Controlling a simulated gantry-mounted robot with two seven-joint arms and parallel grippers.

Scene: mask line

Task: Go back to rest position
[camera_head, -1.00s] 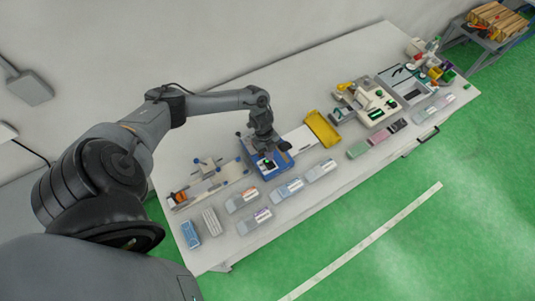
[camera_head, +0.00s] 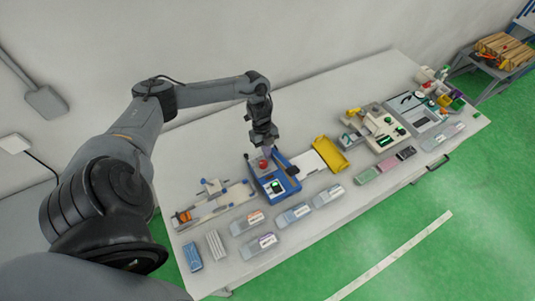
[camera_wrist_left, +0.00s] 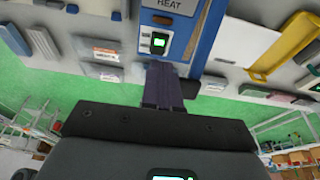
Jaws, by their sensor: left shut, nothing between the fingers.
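My left gripper (camera_head: 267,152) hangs from the arm that comes in from the left, just above a blue and grey device. Its fingers (camera_wrist_left: 163,88) are shut together and empty in the left wrist view. The blue device (camera_head: 275,184) has a red knob on top and a green-lit display; in the left wrist view the same device (camera_wrist_left: 185,30) carries the word HEAT. I cannot tell whether the fingertips clear the red knob. My right gripper is in neither view.
Several clear-lidded boxes (camera_head: 294,214) line the front of the white table. A yellow tray (camera_head: 331,154) lies right of the device. A beige machine (camera_head: 373,128) stands further right. A wooden-railed fixture (camera_head: 214,203) is at left. The table's back strip is clear.

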